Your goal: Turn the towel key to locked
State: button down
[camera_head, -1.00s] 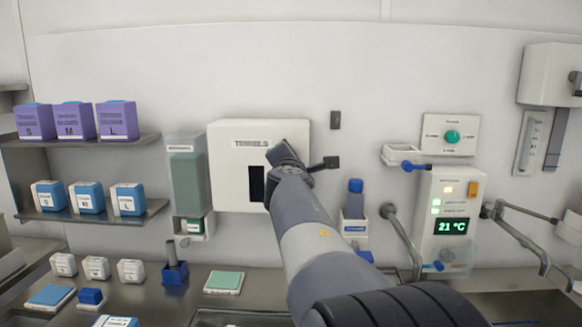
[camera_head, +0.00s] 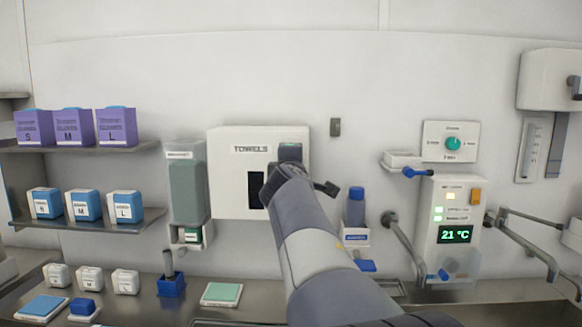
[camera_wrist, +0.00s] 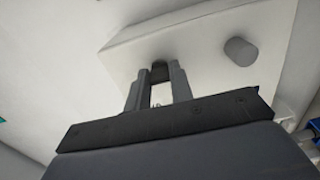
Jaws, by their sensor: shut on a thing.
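The white towel dispenser (camera_head: 228,180), marked TOWELS, hangs on the wall with a dark slot in its front. My arm covers the right part of its front in the head view, so the key is hidden there. In the wrist view the dispenser face (camera_wrist: 205,60) lies ahead of my gripper (camera_wrist: 159,77). My gripper's two fingers are closed around a small dark piece, which looks like the towel key (camera_wrist: 159,71). Whether it stands at locked cannot be read. A grey round knob (camera_wrist: 240,51) sticks out of the dispenser, to the right of the fingers and apart from them.
A soap dispenser (camera_head: 187,185) hangs close to the left of the towel box. A blue-capped bottle (camera_head: 356,210) stands right of my arm, near wall taps and a 21 °C panel (camera_head: 437,225). Shelves with boxes are at the left. The wall above is clear.

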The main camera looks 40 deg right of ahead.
jog(key=shift+a, duration=0.1)
dwell(0.3)
jog(key=c, duration=1.2)
grip_release()
jog(key=shift+c, duration=0.2)
jog(key=shift+a, duration=0.1)
jog(key=b+v, duration=0.2)
jog(key=v, duration=0.8)
jog(key=shift+s+a, duration=0.2)
jog(key=shift+s, duration=0.05)
jog(key=shift+w, duration=0.1)
jog(key=p+x, duration=0.2)
jog(key=x, duration=0.9)
